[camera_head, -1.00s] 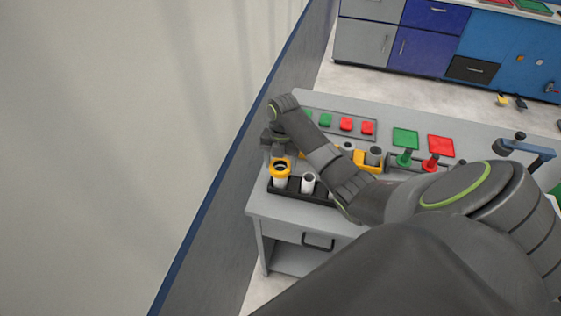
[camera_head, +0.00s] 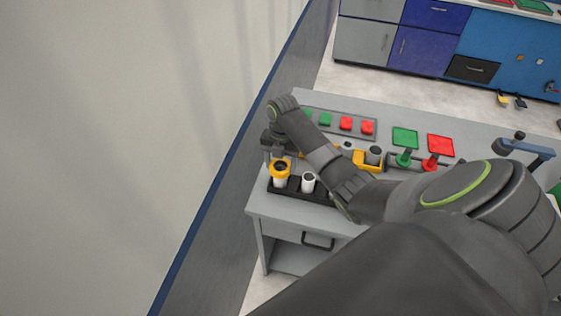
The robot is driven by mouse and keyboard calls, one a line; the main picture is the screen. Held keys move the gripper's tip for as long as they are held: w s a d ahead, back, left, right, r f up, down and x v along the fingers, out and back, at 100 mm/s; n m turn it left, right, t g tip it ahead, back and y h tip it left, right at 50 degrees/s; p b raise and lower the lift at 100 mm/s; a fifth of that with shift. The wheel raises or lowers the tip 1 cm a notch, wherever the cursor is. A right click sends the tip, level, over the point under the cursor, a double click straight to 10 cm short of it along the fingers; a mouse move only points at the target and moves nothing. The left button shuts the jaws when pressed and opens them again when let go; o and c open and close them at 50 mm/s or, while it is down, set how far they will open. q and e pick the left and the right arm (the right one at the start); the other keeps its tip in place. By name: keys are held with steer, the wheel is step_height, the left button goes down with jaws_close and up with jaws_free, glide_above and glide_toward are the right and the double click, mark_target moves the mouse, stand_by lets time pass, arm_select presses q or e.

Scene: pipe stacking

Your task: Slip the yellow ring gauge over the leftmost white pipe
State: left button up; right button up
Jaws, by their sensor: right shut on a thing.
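The yellow ring gauge (camera_head: 280,173) is around the upper part of the leftmost white pipe (camera_head: 280,184), whose grey-rimmed top shows through the ring. The pipe stands upright in a black rack (camera_head: 317,196) on the table. My right gripper (camera_head: 271,158) reaches over from the right and is shut on the ring at its back left side; the fingertips are small and partly hidden. A second white pipe (camera_head: 308,183) stands bare to the right. My right arm hides the rest of the rack. My left gripper is not in view.
Behind the arm are a panel with green and red blocks (camera_head: 346,123), a yellow holder (camera_head: 367,162) with a grey cylinder, and green (camera_head: 405,138) and red (camera_head: 441,146) squares. A wall (camera_head: 225,195) runs close along the table's left side.

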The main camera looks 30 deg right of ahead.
steer(key=shift+f, duration=0.1)
steer(key=o, duration=1.1)
steer(key=shift+o, duration=0.2)
steer(key=r, duration=0.3)
steer(key=r+b, duration=0.1)
steer(key=r, duration=0.1)
steer(key=shift+w+d, duration=0.25)
steer(key=shift+w, duration=0.05)
step_height(320, 180, up, 5)
steer(key=p, duration=0.1)
step_height(320, 180, up, 7)
steer(key=p, duration=0.8)
glide_above(281, 168)
steer(key=d, duration=0.1)
steer(key=shift+w+r, duration=0.15)
steer(key=shift+w, duration=0.3)
